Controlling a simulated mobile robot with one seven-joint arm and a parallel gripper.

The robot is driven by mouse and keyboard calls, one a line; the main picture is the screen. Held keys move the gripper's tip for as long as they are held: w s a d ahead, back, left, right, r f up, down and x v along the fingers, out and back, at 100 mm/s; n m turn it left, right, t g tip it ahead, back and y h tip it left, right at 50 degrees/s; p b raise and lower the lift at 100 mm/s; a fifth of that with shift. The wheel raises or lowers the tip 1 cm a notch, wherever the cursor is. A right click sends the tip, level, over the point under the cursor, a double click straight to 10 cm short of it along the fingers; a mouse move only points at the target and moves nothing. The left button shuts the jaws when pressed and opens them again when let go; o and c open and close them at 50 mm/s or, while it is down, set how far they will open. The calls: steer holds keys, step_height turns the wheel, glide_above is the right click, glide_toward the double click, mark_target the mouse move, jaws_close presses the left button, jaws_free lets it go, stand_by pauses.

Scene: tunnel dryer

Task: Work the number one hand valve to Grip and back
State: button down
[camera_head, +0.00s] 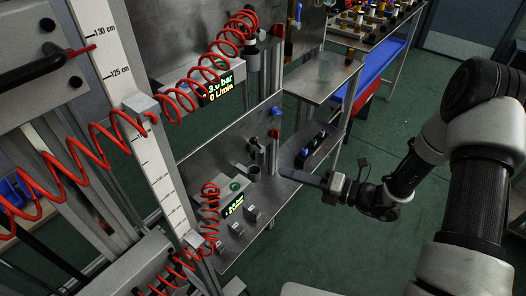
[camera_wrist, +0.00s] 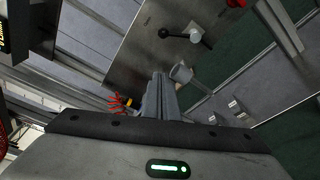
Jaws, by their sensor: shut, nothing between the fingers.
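My gripper (camera_head: 283,172) is shut and empty, held in front of the lower metal panel at the middle of the head view. Its closed fingers also show in the wrist view (camera_wrist: 158,82), pointing at the panel. In the wrist view a hand lever with a black knob (camera_wrist: 164,33) and a pale hub (camera_wrist: 196,35) sits on the panel beyond the fingertips, apart from them. No number or Grip marking is readable, so I cannot tell which valve it is. A dark knob (camera_head: 253,141) shows on the lower panel in the head view.
Red coiled hoses (camera_head: 210,205) hang at left. A blue knob (camera_head: 276,111) sits on the panel edge. Green floor (camera_head: 330,245) lies open below.

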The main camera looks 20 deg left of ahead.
mark_target(261, 151)
steer(key=shift+a, duration=0.1)
steer(key=b+x, duration=0.1)
steer(key=x, duration=0.9)
steer(key=shift+w, duration=0.1)
steer(key=shift+w+a+r+b, duration=0.1)
steer(key=shift+w+r, duration=0.2)
steer(key=shift+w, duration=0.25)
steer(key=shift+w+r+b, duration=0.15)
steer(key=shift+w+r, duration=0.1)
steer(key=shift+w, duration=0.35)
steer(key=shift+w+r+b, duration=0.1)
steer(key=shift+w+r, duration=0.2)
steer(key=shift+w, duration=0.25)
